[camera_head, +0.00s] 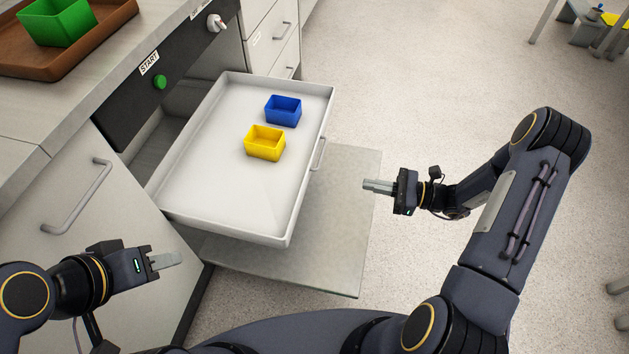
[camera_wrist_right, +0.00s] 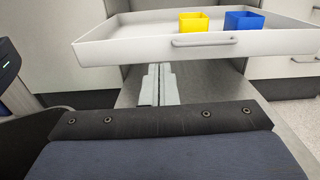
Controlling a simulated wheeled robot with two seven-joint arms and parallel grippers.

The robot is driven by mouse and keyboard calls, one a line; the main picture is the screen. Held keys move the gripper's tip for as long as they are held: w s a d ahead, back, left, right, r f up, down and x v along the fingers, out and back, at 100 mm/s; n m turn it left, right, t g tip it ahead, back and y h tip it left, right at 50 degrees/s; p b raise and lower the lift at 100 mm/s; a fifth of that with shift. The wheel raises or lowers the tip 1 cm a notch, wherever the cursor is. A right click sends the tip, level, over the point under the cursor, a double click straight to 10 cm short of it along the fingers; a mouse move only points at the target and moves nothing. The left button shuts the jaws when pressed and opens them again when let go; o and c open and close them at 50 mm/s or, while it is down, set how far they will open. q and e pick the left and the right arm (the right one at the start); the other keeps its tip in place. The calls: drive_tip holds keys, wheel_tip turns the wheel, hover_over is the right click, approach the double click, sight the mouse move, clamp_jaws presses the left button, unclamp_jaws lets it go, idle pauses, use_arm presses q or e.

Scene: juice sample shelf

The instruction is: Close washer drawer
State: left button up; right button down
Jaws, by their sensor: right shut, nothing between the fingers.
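The white washer drawer (camera_head: 215,195) is pulled out of the washer, with a handle (camera_head: 318,155) on its front face. In the right wrist view, the drawer front (camera_wrist_right: 120,52) and handle (camera_wrist_right: 204,40) are ahead of the gripper and above its fingertips. A blue box (camera_head: 283,111) and a yellow box (camera_head: 265,143) stand in the drawer. My right gripper (camera_head: 370,185) is shut and empty, in front of the drawer and apart from its handle.
A lowered door panel (camera_head: 345,210) lies flat beneath the drawer. The washer's black panel carries a green START button (camera_head: 160,82) and a white knob (camera_head: 216,22). A brown tray (camera_head: 95,55) with a green box (camera_head: 58,22) sits on the counter.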

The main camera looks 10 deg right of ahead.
sight(307, 173)
drive_tip(key=b+x, duration=0.2)
drive_tip(key=x, duration=1.2)
drive_tip(key=shift+w+f+b, duration=0.1)
drive_tip(key=shift+f+b, duration=0.05)
drive_tip(key=shift+b, duration=0.2)
